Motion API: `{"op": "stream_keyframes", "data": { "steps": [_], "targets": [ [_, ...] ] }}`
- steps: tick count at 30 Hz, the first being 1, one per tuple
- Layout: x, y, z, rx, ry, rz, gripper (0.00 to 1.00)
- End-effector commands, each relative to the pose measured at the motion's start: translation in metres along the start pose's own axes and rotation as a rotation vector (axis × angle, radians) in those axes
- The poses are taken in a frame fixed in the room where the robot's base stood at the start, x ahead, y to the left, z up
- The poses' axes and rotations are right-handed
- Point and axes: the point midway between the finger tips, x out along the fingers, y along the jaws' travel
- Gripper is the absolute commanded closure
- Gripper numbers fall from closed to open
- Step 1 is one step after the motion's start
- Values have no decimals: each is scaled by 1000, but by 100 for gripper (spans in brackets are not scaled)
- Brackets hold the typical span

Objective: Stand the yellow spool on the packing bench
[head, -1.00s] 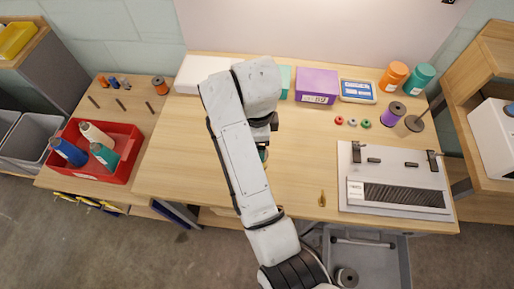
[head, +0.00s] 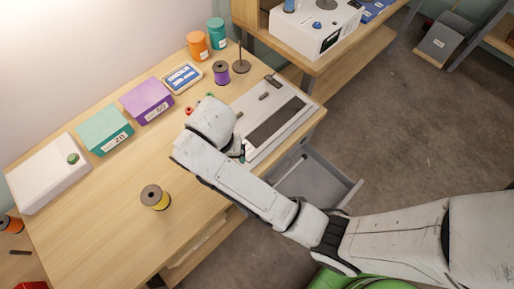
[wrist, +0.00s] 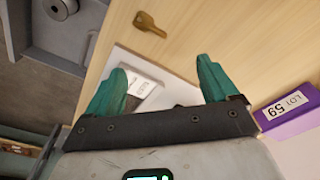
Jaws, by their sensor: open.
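The yellow spool (head: 160,203) stands upright on a light wooden bench (head: 110,235), in the left half of the head view. Its dark top flange with a hole faces up, and nothing touches it. I cannot tell whether this bench is the packing bench. My gripper (wrist: 163,84) is open in the wrist view, with two teal fingers apart and nothing between them. In the head view my arm reaches over the right part of the bench, well right of the spool, and mostly hides the gripper.
White (head: 50,172), teal (head: 105,132) and purple (head: 147,100) boxes line the back. A purple spool (head: 221,73) and a post (head: 241,62) stand beyond my arm, beside a grey board (head: 284,112). An open drawer (head: 315,180) sticks out in front. Bench around the yellow spool is clear.

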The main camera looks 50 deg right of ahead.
Motion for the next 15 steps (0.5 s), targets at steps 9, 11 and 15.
{"op": "stream_keyframes", "data": {
  "steps": [9,11,15],
  "targets": [
    [15,169,27,-541,-1,-16,13],
    [12,186,37,-616,-3,-25,13],
    [7,209,53,-732,-4,-44,13]
  ]
}}
